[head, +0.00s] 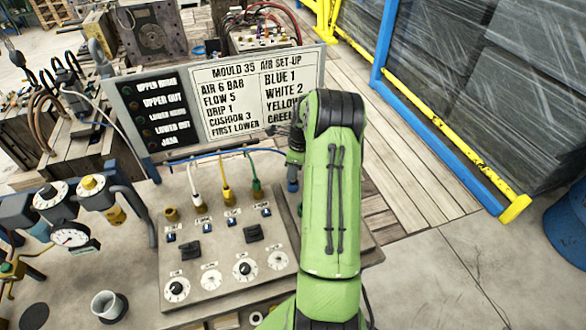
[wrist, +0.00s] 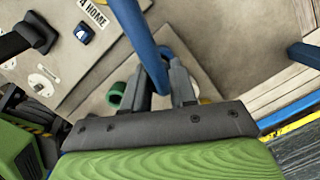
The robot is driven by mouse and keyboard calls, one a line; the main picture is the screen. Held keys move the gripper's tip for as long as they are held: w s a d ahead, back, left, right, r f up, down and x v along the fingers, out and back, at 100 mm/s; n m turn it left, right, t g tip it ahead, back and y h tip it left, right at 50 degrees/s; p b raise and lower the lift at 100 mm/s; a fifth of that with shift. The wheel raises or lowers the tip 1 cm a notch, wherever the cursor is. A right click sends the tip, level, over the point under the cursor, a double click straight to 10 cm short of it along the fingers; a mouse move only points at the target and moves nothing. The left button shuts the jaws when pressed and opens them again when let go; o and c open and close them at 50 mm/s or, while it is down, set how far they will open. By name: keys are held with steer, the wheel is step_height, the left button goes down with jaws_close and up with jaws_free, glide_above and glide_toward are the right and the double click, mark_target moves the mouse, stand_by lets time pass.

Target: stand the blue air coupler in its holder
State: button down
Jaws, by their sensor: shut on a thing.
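The blue air coupler (wrist: 155,66) is held between the fingers of my gripper (wrist: 163,78) in the wrist view, with its blue length running up to the top edge. In the head view the coupler (head: 292,185) shows as a small blue end below my gripper (head: 294,160), beside my green arm. Under the fingers in the wrist view is a pale plate with a green ring (wrist: 117,94) and a yellow ring (wrist: 206,100), partly covered. A further blue curve behind the fingers may be the blue holder; I cannot tell. My arm hides this area in the head view.
The control panel (head: 225,250) has knobs, dials and white, yellow and green couplers (head: 256,190) plugged in. A brass port (head: 171,214) at its left is empty. The set-up board (head: 225,98) stands behind. A cup (head: 108,306) and gauges (head: 70,237) are at left.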

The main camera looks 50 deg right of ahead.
steer(key=shift+f, duration=0.1)
steer(key=shift+f+b, duration=0.3)
steer(key=shift+f, duration=0.1)
steer(key=shift+f, duration=0.1)
stand_by(0.5)
steer(key=shift+f+b, duration=0.35)
steer(key=shift+f, duration=0.1)
steer(key=shift+c, duration=2.2)
jaws_free()
steer(key=shift+r, duration=0.15)
